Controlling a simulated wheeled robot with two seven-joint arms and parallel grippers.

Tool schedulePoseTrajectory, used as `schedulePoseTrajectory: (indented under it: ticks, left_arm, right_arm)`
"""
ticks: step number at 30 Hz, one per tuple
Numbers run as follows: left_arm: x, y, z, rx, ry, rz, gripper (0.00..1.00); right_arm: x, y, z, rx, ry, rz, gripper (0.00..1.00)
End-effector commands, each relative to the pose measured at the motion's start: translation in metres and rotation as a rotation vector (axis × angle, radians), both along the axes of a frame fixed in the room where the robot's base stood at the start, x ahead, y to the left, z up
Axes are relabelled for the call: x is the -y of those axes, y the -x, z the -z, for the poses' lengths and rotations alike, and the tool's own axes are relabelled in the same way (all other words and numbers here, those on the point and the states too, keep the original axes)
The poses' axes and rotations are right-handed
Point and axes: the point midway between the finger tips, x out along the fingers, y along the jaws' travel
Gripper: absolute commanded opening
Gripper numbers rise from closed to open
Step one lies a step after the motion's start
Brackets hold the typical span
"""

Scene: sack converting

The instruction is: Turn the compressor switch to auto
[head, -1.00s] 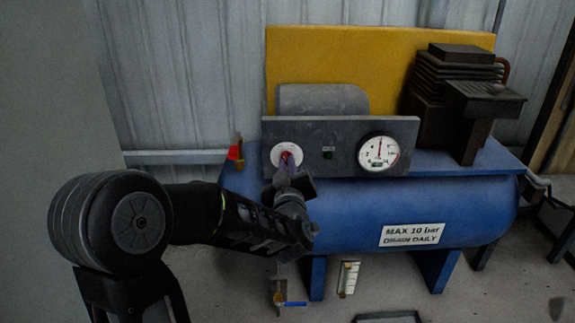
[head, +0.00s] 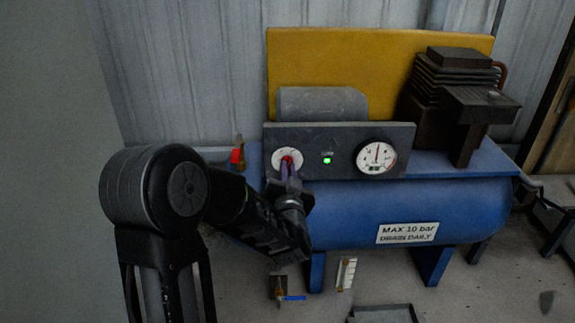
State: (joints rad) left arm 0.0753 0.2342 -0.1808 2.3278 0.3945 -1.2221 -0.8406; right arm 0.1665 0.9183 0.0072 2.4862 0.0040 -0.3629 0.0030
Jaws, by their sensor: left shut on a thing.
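The compressor has a blue tank (head: 345,212) with a dark grey control panel (head: 338,140) on top. At the panel's left is a white round dial with a red switch knob (head: 287,160). My left gripper (head: 288,172) is at the knob and shut on it; its fingers hide the lower part of the dial, and I cannot read the knob's setting. A small lamp (head: 327,160) right of the switch glows green. A round pressure gauge (head: 376,157) sits at the panel's right. My right gripper is not in view.
A red-handled valve (head: 237,156) stands left of the panel, near my left arm. A yellow guard (head: 385,65) and a dark pump block (head: 460,90) rise behind. A blue-handled drain valve (head: 292,298) and a dark tray (head: 385,314) are low in front.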

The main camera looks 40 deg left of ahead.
Motion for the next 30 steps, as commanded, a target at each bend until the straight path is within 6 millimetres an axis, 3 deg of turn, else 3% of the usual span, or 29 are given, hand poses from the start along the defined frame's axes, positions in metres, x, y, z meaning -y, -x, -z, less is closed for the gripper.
schedulePoseTrajectory:
  ticks: [9,23,24,30]
  left_arm:
    - [0.0002,0.0002,-0.0002,-0.086,-0.11,0.002,0.0]
    - [0.0002,0.0002,0.0007,-0.098,-0.128,0.002,0.0]
    - [0.0002,0.0002,0.0007,-0.098,-0.128,0.002,0.1]
    - [0.0001,0.0002,0.0004,-0.097,-0.127,0.001,0.26]
  right_arm:
    - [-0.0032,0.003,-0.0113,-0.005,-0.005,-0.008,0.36]
    - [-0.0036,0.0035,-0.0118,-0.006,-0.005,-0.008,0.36]
    - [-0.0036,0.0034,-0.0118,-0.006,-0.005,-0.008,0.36]
    - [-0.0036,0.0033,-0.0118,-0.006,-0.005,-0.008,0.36]
